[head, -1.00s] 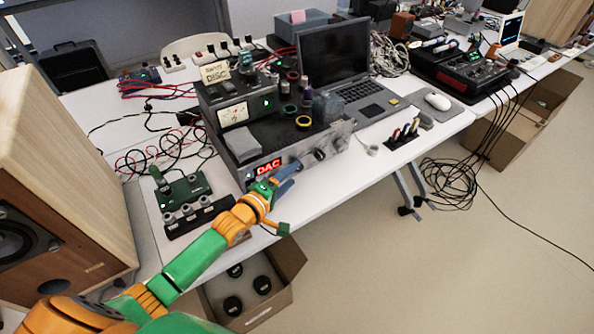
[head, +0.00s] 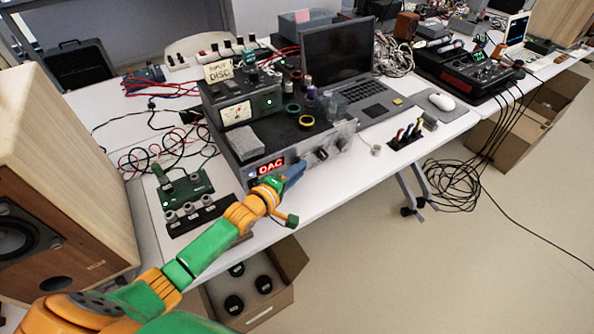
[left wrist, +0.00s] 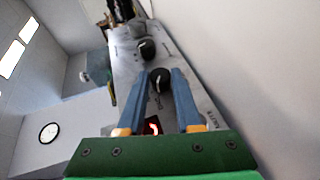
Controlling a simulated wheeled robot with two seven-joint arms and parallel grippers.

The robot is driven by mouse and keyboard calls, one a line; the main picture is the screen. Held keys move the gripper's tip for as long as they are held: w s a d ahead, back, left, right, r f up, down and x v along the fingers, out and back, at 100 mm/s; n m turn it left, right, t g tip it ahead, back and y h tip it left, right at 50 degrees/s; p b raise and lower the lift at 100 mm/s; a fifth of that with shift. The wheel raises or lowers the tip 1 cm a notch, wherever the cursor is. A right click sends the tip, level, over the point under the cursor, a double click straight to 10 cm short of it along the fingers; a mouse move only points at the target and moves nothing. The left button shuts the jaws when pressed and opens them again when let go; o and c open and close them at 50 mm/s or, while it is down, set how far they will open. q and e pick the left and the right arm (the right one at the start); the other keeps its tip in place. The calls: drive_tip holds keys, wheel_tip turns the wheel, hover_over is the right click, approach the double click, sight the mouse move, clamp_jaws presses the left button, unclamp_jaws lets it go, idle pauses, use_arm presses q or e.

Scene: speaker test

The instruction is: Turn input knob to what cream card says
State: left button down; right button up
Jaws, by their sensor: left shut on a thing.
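The cream card (head: 218,71) stands on top of the equipment and reads "INPUT DISC". The amplifier (head: 250,183) has a silver front panel with a red lit display (head: 270,167) reading "DAC". My left gripper (head: 297,171) is at this panel, right of the display. In the left wrist view its two blue fingers (left wrist: 165,75) are shut on a dark round knob (left wrist: 160,80) with a light pointer mark. The head view hides this knob behind the gripper. A second dark knob (left wrist: 147,49) lies beyond the fingertips; it also shows in the head view (head: 322,154). My right gripper is not in view.
An open cardboard box (head: 262,310) is below the table edge.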

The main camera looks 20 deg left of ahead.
use_arm(q)
drive_tip(key=g+y+p, duration=0.1)
drive_tip(key=g+p, duration=0.1)
drive_tip(key=p, duration=0.2)
drive_tip(key=r+m+g+y+p, duration=0.1)
drive_tip(key=p, duration=0.3)
drive_tip(key=shift+w+d+r+g+p, duration=0.2)
drive_tip(key=shift+r+g+p, duration=0.1)
drive_tip(key=shift+g, duration=0.1)
drive_tip(key=shift+w+d+f+m+g+y+p, duration=0.1)
drive_tip(key=shift+m+g+y+p, duration=0.25)
drive_tip(key=shift+g+p, duration=0.35)
drive_tip(key=shift+f+g+y, duration=0.1)
drive_tip(key=shift+g+y, duration=0.25)
drive_tip(key=shift+g, duration=0.05)
drive_tip(key=shift+p, duration=0.3)
drive_tip(key=c, duration=0.6)
unclamp_jaws()
drive_tip(key=shift+w, duration=0.1)
drive_tip(key=p+v, duration=0.3)
drive_tip(key=v, duration=0.4)
drive_tip(key=shift+p, duration=0.35)
